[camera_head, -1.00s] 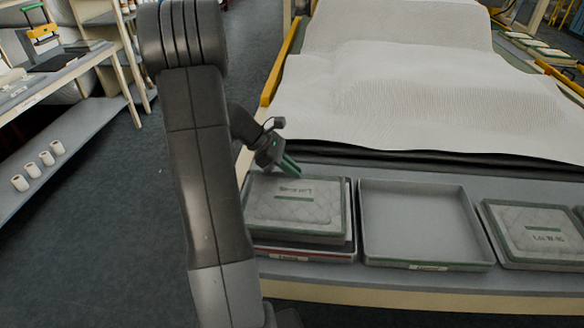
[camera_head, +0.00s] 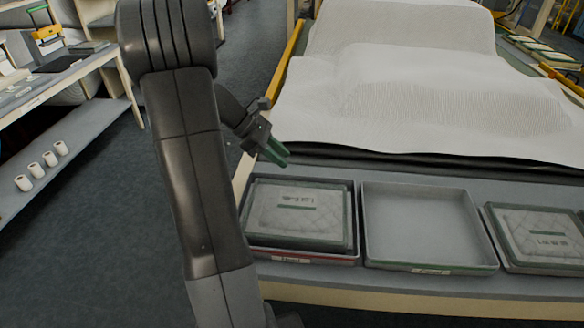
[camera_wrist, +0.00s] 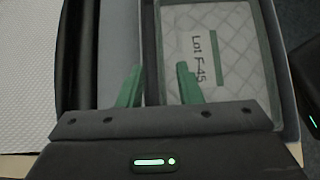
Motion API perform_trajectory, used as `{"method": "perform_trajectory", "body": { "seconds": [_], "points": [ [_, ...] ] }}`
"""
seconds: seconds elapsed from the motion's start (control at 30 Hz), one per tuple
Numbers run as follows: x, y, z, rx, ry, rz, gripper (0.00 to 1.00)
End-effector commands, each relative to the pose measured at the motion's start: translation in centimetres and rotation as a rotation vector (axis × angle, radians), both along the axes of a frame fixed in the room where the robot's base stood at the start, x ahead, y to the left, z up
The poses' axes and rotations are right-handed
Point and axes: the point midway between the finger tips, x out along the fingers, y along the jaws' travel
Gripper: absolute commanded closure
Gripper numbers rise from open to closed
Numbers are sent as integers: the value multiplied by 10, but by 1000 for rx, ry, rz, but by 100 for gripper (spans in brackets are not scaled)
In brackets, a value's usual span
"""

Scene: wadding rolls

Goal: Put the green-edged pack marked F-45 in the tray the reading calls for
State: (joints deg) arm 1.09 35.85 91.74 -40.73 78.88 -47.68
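The green-edged pack (camera_head: 298,222) lies flat in the left tray (camera_head: 352,260), which has a red strip and small label on its front. In the wrist view the quilted pack (camera_wrist: 225,75) reads "Lot F-45" beside a green bar. My gripper (camera_head: 280,154) is above and behind the tray's back edge, apart from the pack. Its two green fingers (camera_wrist: 160,88) stand apart with nothing between them. The middle tray (camera_head: 425,225) is empty and has a green strip and label on its front. Tray label words are too small to read.
Another green-edged pack (camera_head: 545,238) is in the tray to the right. White wadding (camera_head: 410,100) covers the machine bed behind the trays. A shelf with several small white rolls (camera_head: 42,168) stands at the left. The floor between is clear.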

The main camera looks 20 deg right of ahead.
Motion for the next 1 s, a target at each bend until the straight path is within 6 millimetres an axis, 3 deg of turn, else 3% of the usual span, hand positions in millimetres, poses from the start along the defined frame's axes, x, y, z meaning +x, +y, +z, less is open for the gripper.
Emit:
{"method": "perform_trajectory", "body": {
  "seconds": [0.2,0.4,0.77,1.0],
  "points": [
    [14,27,29,1,-2,1,68],
    [19,38,42,0,-2,0,68],
    [19,39,43,0,1,-1,68],
    [12,26,29,1,4,-3,68]
  ]
}}
